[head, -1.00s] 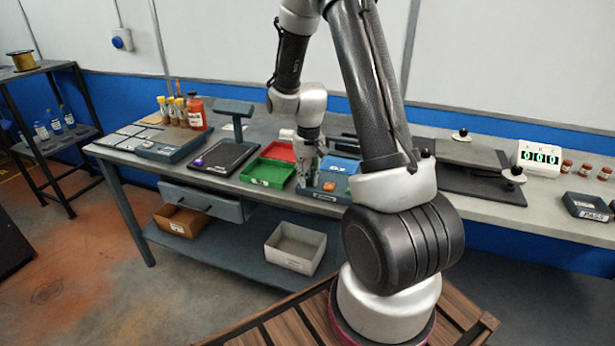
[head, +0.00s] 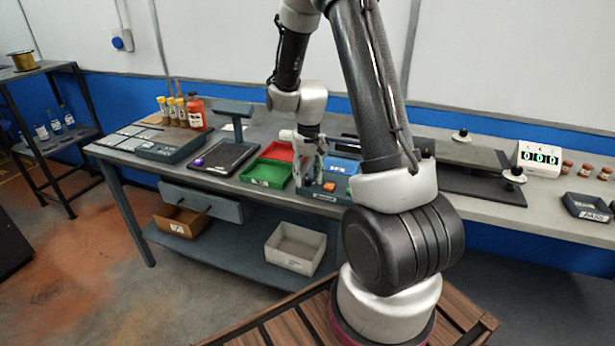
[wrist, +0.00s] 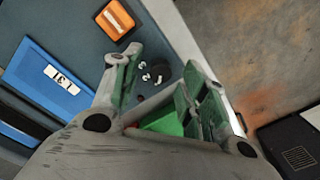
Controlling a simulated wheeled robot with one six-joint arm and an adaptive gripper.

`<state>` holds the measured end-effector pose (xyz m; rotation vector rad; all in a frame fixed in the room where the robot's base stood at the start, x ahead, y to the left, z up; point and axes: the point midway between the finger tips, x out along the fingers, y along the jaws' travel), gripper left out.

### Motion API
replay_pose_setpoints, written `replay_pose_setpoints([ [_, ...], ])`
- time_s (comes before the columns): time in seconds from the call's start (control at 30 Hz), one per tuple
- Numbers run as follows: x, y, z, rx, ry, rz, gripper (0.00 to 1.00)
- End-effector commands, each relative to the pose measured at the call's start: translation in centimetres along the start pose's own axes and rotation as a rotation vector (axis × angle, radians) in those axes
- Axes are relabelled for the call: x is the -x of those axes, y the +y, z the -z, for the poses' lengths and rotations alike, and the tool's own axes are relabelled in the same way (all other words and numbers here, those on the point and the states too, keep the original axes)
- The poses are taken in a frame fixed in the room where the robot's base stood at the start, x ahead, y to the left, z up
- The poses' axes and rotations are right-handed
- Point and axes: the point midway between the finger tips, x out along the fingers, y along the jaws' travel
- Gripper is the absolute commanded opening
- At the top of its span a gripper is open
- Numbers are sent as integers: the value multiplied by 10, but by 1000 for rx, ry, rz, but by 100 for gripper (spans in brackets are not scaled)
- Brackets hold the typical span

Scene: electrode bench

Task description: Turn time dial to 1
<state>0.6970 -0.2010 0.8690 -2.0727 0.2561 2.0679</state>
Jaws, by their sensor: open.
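The time dial (wrist: 162,74) is a small black knob on the grey panel of the device. White number marks sit beside it; I cannot tell its exact setting. My gripper (wrist: 165,80) has green-padded fingers spread apart, with the dial in the gap near the fingertips. I cannot tell whether a finger touches it. In the head view my gripper (head: 309,178) is low over the left side of the device (head: 322,194), and the dial is hidden there.
A green tray (head: 267,173) and a red tray (head: 278,151) stand left of the device. The floor shows past the bench's front edge.

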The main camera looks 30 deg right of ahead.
Motion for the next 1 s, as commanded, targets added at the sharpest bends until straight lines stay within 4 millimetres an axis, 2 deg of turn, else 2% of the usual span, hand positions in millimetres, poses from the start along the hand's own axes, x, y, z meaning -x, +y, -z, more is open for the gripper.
replay_pose_setpoints([
  [0.3, 68, 0, 1, 1, 6, 0, 43],
  [0.5, 101, 0, 1, 0, 4, 0, 43],
  [0.7, 113, 0, 0, 0, 2, 0, 43],
  [1.0, 113, 0, 0, 0, 1, 0, 43],
])
